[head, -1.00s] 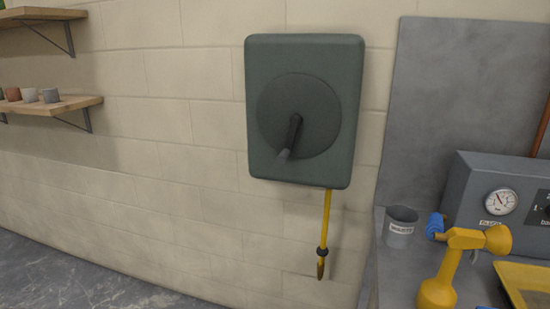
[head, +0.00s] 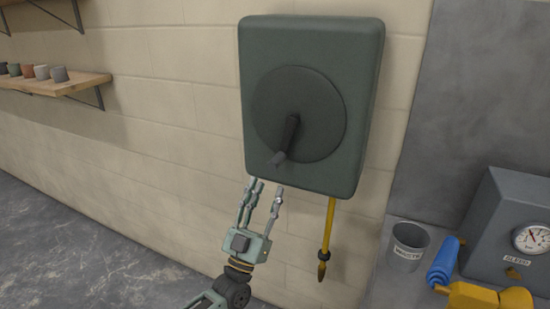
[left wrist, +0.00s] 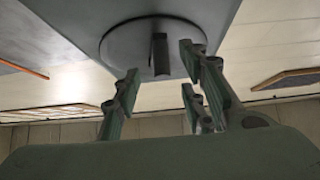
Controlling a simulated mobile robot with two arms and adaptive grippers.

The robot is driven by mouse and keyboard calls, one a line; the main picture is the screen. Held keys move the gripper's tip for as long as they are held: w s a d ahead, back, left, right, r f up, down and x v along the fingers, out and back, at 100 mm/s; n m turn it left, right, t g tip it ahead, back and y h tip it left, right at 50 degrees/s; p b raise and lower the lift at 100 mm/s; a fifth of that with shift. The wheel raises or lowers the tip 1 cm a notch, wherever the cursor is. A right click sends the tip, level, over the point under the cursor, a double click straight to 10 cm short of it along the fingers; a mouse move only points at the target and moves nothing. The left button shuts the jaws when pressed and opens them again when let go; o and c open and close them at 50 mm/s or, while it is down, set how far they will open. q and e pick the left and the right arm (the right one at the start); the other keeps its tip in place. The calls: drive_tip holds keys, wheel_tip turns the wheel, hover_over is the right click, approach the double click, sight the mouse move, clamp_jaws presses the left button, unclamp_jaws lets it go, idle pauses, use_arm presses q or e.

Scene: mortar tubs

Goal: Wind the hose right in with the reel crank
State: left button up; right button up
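The green hose reel (head: 352,80) hangs on the wall in the head view. Its round disc (head: 325,110) carries the dark crank (head: 290,131), which points down and slightly left, its grip end toward me. A short yellow hose (head: 329,220) hangs below the case, with a dark collar and a nozzle end. My left gripper (head: 266,190) is below the case's lower left part, fingers up, open and empty, apart from the crank. In the left wrist view the crank (left wrist: 160,57) shows beyond and between the spread fingers (left wrist: 163,92). My right gripper is not in view.
A wooden shelf with small pots (head: 41,72) is on the wall at left. At right a grey waste cup (head: 407,246), a blue roll (head: 443,262), a yellow tool (head: 488,297) and a gauge box (head: 515,235) stand close together.

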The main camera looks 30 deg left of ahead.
sight(276, 162)
use_arm(q)
drive_tip(key=x, duration=0.2)
drive_tip(key=p+x, duration=0.1)
drive_tip(key=x, duration=0.2)
drive_tip(key=s+r+p+x, duration=0.1)
drive_tip(key=x, duration=0.1)
drive_tip(key=shift+w+r, duration=0.1)
drive_tip(key=shift+w, duration=0.15)
drive_tip(key=shift+w+r, duration=0.25)
drive_tip(key=shift+w, duration=0.1)
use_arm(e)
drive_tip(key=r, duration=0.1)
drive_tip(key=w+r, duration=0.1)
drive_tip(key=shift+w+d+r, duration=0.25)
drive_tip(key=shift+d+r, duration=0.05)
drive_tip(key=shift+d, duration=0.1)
use_arm(q)
drive_tip(key=shift+c, duration=0.9)
clamp_jaws()
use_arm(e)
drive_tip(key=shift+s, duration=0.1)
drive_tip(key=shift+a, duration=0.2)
